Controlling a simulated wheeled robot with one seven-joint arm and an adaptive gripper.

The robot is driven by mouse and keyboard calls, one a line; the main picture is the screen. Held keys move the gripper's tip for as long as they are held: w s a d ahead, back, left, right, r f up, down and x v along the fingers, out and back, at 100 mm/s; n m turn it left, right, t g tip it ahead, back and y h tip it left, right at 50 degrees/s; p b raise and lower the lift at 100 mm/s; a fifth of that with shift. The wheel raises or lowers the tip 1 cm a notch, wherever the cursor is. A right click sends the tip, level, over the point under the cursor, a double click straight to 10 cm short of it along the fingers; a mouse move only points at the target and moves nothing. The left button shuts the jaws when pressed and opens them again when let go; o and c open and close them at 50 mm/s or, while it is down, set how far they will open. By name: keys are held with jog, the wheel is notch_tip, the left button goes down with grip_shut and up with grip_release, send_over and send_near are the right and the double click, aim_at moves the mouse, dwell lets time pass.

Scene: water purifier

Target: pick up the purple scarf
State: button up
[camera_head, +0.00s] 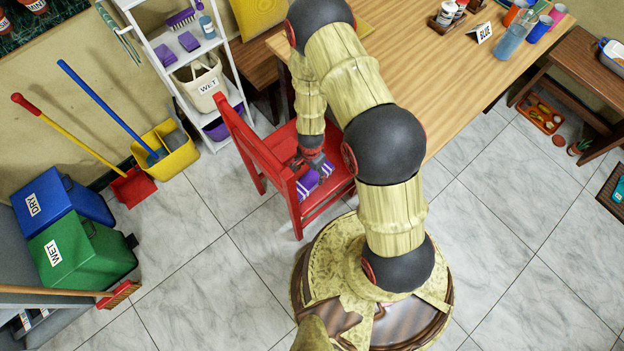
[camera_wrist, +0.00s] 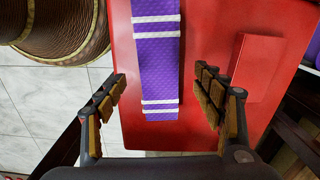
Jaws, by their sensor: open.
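The purple scarf (camera_wrist: 160,65), with white stripes, lies along the red chair's seat (camera_wrist: 200,50) in the wrist view. In the head view a part of the scarf (camera_head: 312,180) shows on the red chair (camera_head: 275,158); my arm hides some of it. My gripper (camera_wrist: 158,90) is open, with one finger on each side of the scarf in the picture. No contact with the scarf shows, and the height above it is hard to tell. In the head view my gripper (camera_head: 308,160) is over the seat near the chair's backrest.
A white shelf (camera_head: 185,70) stands behind the chair. A yellow bucket (camera_head: 172,155) and green and blue bins (camera_head: 85,255) are at left.

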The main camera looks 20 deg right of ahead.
aim_at(312, 177)
jog(key=shift+d+f+b, duration=0.2)
jog(key=shift+f+b, duration=1.95)
jog(key=shift+f, duration=1.25)
jog(key=c, duration=1.3)
